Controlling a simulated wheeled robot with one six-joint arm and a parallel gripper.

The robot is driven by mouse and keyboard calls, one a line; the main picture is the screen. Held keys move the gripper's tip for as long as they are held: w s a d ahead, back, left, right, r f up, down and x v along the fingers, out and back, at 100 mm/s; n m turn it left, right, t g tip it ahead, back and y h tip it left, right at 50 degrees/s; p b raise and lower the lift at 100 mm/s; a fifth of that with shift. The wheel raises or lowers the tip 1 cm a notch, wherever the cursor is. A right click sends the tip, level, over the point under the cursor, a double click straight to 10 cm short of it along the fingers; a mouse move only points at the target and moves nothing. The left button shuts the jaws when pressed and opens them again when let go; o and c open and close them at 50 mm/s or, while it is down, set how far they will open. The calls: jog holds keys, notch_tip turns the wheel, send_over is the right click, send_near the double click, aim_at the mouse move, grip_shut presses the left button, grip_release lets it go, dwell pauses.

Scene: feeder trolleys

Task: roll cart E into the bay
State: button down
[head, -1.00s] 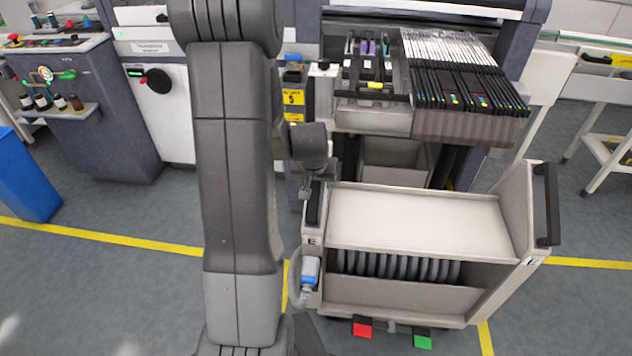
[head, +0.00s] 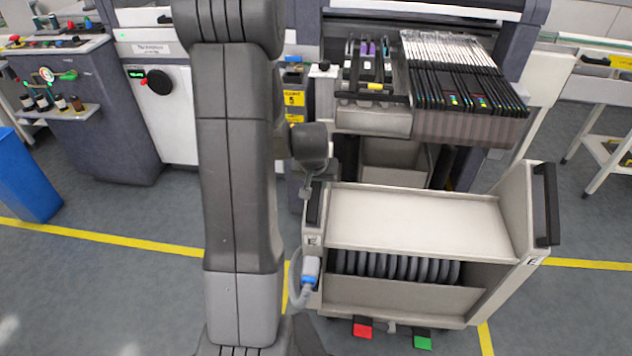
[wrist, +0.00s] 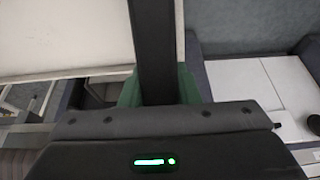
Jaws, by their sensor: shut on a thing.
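Cart E (head: 415,222), a pale grey trolley labelled E, stands upright on the floor in front of the bay (head: 395,160), the opening under the machine's feeder bank. It has a black handle on each side panel. My gripper is at the left handle (head: 314,206); in the head view its fingers are mostly hidden by my arm. In the wrist view my gripper (wrist: 157,92) is shut on the black handle bar (wrist: 152,45), with a green finger on each side. A red pedal (head: 363,328) and a green pedal (head: 422,340) show at the cart's foot.
A grey plug with a blue band (head: 310,268) hangs on a hose at the cart's left side. Yellow floor lines (head: 110,237) run left and right of the cart. A blue bin (head: 25,180) stands far left. A white table (head: 600,110) stands right. Floor beside the cart is clear.

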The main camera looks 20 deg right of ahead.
jog(key=shift+w+d+r, duration=0.15)
jog(key=shift+w+d, duration=0.1)
jog(key=shift+w, duration=0.2)
jog(key=shift+w+d+r, duration=0.1)
jog(key=shift+w+d, duration=0.1)
jog(key=shift+w, duration=0.2)
jog(key=shift+w+d, duration=0.2)
jog(key=shift+w, duration=0.1)
jog(key=c, duration=1.1)
grip_release()
jog(key=shift+f, duration=0.15)
jog(key=shift+s, duration=0.1)
jog(key=p+v, duration=0.1)
jog(key=v, duration=1.2)
jog(key=shift+s+r, duration=0.15)
jog(key=shift+r, duration=0.2)
jog(key=shift+f, duration=0.1)
